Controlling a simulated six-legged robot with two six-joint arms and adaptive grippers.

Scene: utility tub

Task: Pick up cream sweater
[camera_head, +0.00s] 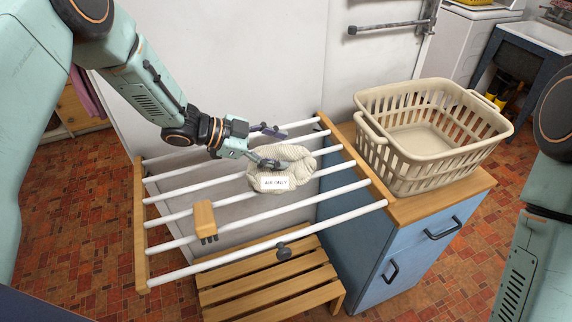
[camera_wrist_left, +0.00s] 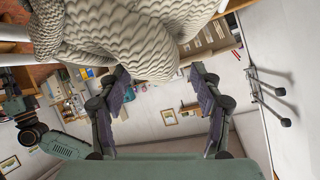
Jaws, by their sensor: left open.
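The cream sweater (camera_head: 296,154) is a bundled, ribbed knit lying on the white bars of the drying rack, with a white "AIR ONLY" label on its front. My left gripper (camera_head: 270,147) is open at the sweater's left and upper side, one finger overlapping it in the head view. In the left wrist view the knit sweater (camera_wrist_left: 130,35) fills the upper middle, and its lower bulge reaches between the tips of the open left gripper (camera_wrist_left: 161,72). I cannot tell whether the fingers touch it. My right gripper is out of view.
The rack (camera_head: 230,236) has wooden side rails and a tan peg-like block (camera_head: 204,219) on its bars. A beige laundry basket (camera_head: 385,163) stands empty on the blue cabinet (camera_head: 400,258) to the right. A slatted wooden bench (camera_head: 268,285) is below. A wall lies behind.

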